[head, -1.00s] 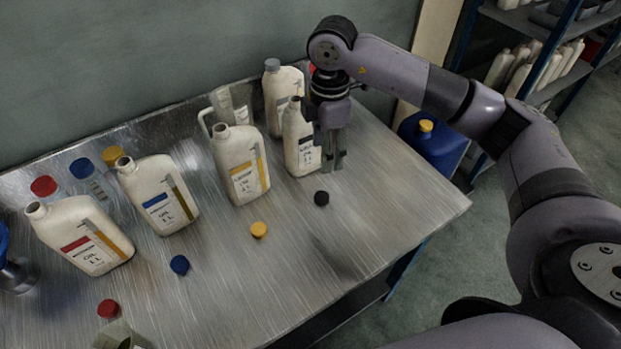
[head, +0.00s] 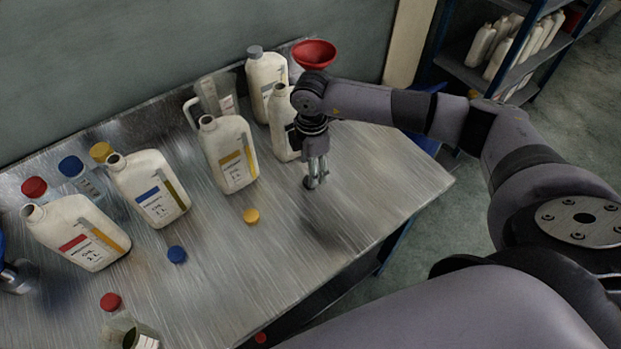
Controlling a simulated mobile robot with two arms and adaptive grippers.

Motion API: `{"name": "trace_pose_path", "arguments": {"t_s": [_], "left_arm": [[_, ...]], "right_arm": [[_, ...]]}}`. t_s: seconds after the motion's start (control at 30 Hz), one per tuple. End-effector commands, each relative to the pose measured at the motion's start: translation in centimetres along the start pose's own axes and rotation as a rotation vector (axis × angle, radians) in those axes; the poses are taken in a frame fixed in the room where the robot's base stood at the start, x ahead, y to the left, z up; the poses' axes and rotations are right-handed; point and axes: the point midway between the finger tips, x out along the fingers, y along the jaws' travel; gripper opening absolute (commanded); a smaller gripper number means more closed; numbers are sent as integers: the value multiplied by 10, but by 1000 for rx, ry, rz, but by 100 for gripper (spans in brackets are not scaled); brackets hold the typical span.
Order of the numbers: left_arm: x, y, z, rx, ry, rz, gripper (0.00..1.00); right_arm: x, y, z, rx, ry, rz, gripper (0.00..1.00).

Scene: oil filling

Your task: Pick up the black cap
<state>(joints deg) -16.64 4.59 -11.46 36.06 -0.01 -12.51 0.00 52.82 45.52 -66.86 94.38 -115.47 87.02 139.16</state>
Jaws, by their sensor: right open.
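The black cap (head: 310,182) is on the metal table at my right gripper's fingertips, mostly hidden by them. My right gripper (head: 315,184) is open and points down, with its fingers low around or just in front of the cap; I cannot tell whether they touch it. An uncapped white oil bottle (head: 281,132) stands just behind the gripper, partly covered by my arm. My left gripper does not show.
Other oil bottles stand on the table (head: 215,290), with yellow (head: 251,215) and blue (head: 177,254) loose caps in front. A red funnel (head: 315,54) is behind my arm. The table's right part is clear.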

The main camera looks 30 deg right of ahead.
Motion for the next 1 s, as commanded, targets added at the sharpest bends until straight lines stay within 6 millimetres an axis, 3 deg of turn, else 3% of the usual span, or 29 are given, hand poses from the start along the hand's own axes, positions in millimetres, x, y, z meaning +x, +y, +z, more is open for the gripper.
{"name": "trace_pose_path", "arguments": {"t_s": [0.13,0.3,0.57,1.0], "left_arm": [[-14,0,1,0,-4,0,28],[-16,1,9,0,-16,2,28],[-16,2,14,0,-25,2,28],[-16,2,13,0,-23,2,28]], "right_arm": [[20,-1,0,0,-2,-6,54],[42,0,0,1,-1,-4,54],[46,0,0,0,0,-1,54],[46,0,0,0,0,-1,26]]}}
